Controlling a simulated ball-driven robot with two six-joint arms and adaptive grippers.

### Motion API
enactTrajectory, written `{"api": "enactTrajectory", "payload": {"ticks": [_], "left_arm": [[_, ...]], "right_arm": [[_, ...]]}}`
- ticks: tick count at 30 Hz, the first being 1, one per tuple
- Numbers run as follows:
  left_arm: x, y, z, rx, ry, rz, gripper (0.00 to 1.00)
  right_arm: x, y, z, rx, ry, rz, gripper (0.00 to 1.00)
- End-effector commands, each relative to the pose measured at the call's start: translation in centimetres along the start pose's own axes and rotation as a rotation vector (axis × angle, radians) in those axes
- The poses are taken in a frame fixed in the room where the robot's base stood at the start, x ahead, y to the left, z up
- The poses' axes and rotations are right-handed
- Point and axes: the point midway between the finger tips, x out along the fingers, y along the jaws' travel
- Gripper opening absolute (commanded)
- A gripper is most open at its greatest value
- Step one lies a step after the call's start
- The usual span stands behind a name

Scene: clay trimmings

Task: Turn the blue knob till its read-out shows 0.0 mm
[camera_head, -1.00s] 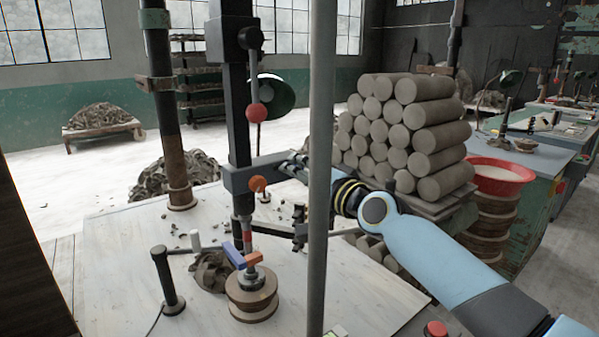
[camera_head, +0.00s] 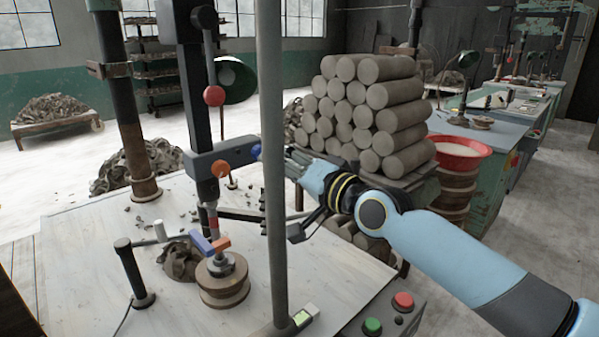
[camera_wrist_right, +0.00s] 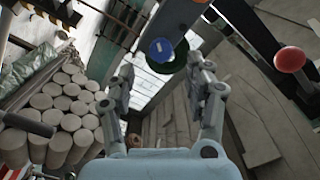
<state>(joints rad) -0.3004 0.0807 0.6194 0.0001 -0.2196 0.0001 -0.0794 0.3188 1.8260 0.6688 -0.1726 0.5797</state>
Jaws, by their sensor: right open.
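The blue knob (camera_head: 256,151) sits at the right end of the dark horizontal arm on the black column. In the right wrist view it is a round blue disc (camera_wrist_right: 161,49) with a small pale mark. My right gripper (camera_wrist_right: 160,70) is open, its fingers on either side of the knob's line of sight; I cannot tell whether they touch it. In the head view the right gripper (camera_head: 290,160) is close to the knob, partly hidden by the grey post. A small read-out (camera_head: 302,318) with a green screen stands at the post's foot; its digits are too small to read. My left gripper is out of view.
The grey post (camera_head: 272,200) stands in front of my right gripper. An orange knob (camera_head: 221,170) and a red ball (camera_head: 214,96) are left of the blue knob. Stacked clay rolls (camera_head: 365,110) lie behind my gripper. Red (camera_head: 402,301) and green (camera_head: 372,326) buttons are at the front.

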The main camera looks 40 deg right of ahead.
Motion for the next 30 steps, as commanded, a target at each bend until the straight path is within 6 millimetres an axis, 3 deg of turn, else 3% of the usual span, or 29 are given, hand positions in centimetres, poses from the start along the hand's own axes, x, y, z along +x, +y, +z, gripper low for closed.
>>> {"api": "enactTrajectory", "payload": {"ticks": [1, 4, 9, 30], "left_arm": [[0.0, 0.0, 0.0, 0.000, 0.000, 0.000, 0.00], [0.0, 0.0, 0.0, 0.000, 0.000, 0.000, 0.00], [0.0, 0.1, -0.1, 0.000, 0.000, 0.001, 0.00], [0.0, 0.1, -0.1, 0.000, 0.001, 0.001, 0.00]], "right_arm": [[-1.5, 0.1, 0.2, -0.005, -0.006, 0.001, 0.53], [-3.4, 0.1, 0.1, -0.006, -0.004, 0.001, 0.53], [-4.9, 0.1, 0.1, -0.004, -0.001, 0.002, 0.53], [-5.7, 0.0, 0.0, 0.001, -0.001, 0.000, 0.53]]}}
